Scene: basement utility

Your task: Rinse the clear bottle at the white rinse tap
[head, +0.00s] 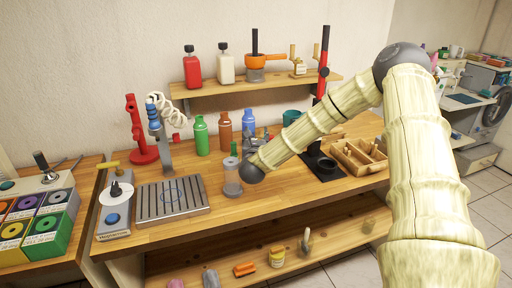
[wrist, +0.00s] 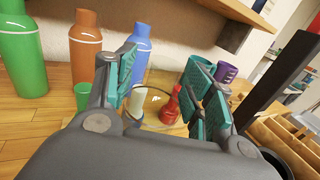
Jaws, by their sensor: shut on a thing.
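My gripper (wrist: 160,98) is closed around a clear, round-rimmed vessel (wrist: 150,122) that shows between its teal pads in the wrist view; white and red shapes show in or through it. In the head view my gripper (head: 256,141) is over the counter in front of the blue bottle, largely hidden by my wrist. The white coiled hose of the rinse tap (head: 168,110) rises on a grey post left of my gripper, behind a slotted drain tray (head: 171,198).
Green (head: 201,136), brown (head: 225,133) and blue (head: 248,124) bottles stand behind my gripper. A red stand (head: 140,138) is at the left. A wooden divided box (head: 358,157) and a teal cup (head: 291,117) lie right. A shelf (head: 205,90) overhangs the back.

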